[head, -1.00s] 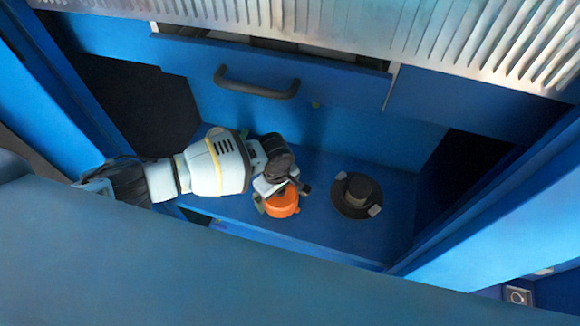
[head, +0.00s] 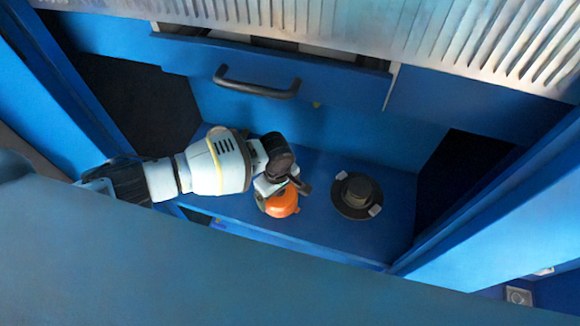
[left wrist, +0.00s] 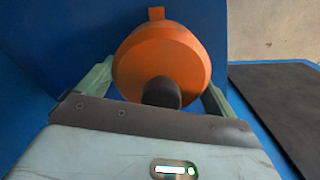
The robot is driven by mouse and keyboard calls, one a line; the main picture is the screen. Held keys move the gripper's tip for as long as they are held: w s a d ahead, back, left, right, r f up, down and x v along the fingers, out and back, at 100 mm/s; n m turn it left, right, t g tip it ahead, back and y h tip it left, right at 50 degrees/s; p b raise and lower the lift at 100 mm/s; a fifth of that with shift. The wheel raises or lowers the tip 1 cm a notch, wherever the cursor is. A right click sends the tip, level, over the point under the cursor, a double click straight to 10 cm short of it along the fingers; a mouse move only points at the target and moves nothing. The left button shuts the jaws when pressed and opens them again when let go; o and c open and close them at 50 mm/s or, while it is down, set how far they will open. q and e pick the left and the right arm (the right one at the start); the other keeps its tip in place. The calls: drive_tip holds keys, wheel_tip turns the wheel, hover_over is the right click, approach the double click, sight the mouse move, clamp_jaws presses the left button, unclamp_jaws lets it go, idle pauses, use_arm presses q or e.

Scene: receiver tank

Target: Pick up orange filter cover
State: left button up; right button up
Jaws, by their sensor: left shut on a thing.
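The orange filter cover (head: 281,203) is at the blue shelf, left of the black round part. In the left wrist view the filter cover (left wrist: 165,62) sits between the two pale green fingers. My left gripper (head: 272,190) reaches in from the left and is shut on the cover; it also shows in the left wrist view (left wrist: 158,95). A dark round knob or stub (left wrist: 161,92) shows at the cover's near side. I cannot tell whether the cover touches the shelf. My right gripper is not in view.
A black round flanged part (head: 357,195) with light clips stands on the blue shelf (head: 318,235) to the right. A drawer with a dark handle (head: 256,88) is behind and above. Blue walls and panels border the shelf at left and right.

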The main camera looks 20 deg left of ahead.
use_arm(q)
drive_tip(key=r, duration=0.3)
drive_tip(key=shift+s+p, duration=0.25)
drive_tip(key=shift+p, duration=0.15)
drive_tip(key=s+p, duration=0.2)
drive_tip(key=s, duration=1.2)
drive_tip(key=shift+s+a+r+p, duration=0.2)
drive_tip(key=shift+s+r+p, duration=0.1)
drive_tip(key=shift+s+r, duration=0.1)
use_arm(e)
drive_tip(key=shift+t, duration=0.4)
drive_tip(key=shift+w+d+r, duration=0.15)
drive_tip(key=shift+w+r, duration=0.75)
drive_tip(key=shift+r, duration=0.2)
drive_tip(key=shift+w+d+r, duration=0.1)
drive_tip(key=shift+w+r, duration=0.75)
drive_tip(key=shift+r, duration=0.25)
